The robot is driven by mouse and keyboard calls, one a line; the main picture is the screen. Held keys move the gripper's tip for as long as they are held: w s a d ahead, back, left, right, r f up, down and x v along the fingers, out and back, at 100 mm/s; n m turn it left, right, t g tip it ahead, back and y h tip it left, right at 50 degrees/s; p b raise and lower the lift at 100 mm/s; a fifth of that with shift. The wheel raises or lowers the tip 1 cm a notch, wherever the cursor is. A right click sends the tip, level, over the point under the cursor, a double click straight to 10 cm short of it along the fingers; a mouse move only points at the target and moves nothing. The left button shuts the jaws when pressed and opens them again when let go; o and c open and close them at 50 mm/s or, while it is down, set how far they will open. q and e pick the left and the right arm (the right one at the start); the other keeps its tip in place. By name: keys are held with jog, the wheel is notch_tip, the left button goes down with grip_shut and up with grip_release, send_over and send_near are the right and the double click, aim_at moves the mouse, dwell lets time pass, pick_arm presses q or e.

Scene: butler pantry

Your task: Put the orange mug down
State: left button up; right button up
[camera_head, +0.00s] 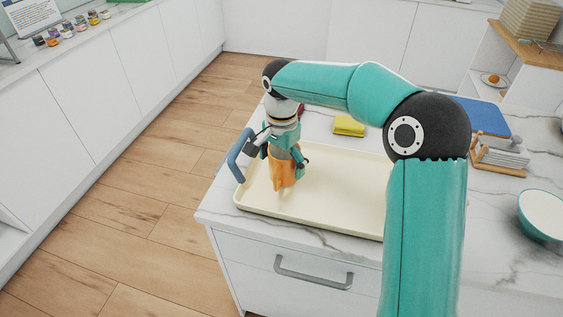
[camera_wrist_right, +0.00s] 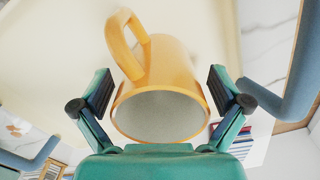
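The orange mug (camera_head: 284,172) is over the near left part of a cream tray (camera_head: 335,215) with a blue handle (camera_head: 238,154). It appears upright on the tray, though its base contact is hard to make out. My right gripper (camera_head: 285,158) is directly above and around the mug. In the right wrist view, the mug (camera_wrist_right: 165,85) lies between the two fingers of my right gripper (camera_wrist_right: 160,90), its open rim facing the camera. The fingers are apart, with a narrow gap on each side. My left gripper is not in view.
A yellow sponge-like block (camera_head: 349,126) lies behind the tray. A blue board (camera_head: 482,115), a wooden rack (camera_head: 500,155) and a teal bowl (camera_head: 542,214) are on the marble counter to the right. The tray's middle is clear.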

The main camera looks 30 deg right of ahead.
notch_tip(320, 180, up, 12)
jog(key=p, duration=0.1)
dwell(0.7)
dwell(0.3)
